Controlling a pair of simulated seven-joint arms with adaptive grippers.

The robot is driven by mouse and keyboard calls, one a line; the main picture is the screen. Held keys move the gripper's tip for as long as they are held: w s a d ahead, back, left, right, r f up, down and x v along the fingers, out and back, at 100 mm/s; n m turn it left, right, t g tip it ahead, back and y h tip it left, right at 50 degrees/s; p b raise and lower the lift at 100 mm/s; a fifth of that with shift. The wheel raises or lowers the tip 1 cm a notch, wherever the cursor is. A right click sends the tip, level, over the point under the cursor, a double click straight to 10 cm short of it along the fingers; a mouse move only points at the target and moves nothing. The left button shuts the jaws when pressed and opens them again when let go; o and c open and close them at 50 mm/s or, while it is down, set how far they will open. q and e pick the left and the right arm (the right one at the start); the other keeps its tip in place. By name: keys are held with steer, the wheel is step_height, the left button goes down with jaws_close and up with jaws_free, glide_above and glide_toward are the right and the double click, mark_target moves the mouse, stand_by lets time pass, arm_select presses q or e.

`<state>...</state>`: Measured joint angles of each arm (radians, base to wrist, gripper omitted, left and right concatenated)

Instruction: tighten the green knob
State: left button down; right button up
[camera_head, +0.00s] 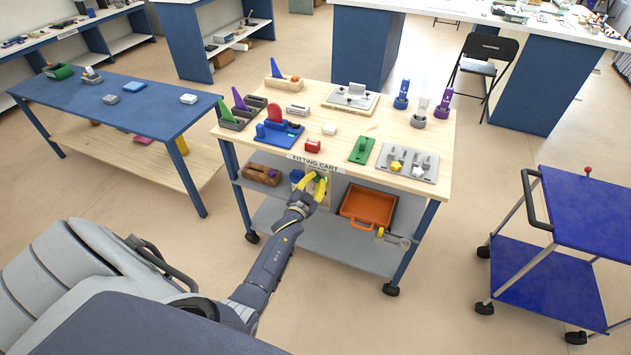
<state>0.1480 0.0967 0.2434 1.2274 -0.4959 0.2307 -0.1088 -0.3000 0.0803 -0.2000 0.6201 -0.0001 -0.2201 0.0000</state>
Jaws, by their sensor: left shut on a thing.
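The green knob (322,181) is at the front of the wooden-topped cart, just below its edge label. Only a small green patch of it shows between the yellow fingers of my left gripper (313,186). The gripper is shut on the knob, and its fingers hide most of it. How far the knob is turned cannot be told. A pale panel (326,196) shows beside the fingers. My right gripper is not in view.
The cart top (360,122) holds several fixtures and coloured parts. An orange bin (367,208) sits on its lower shelf, right of my gripper. A blue table (125,110) stands left and a blue trolley (590,212) right. The floor between is clear.

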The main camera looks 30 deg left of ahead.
arm_select(q)
steer(key=c, duration=1.1)
jaws_free()
steer(key=shift+s, duration=0.1)
steer(key=s, duration=0.4)
steer(key=s+d, duration=0.1)
steer(key=s, duration=0.2)
steer(key=s+d, duration=0.1)
steer(key=s, duration=0.3)
steer(key=shift+s, duration=0.35)
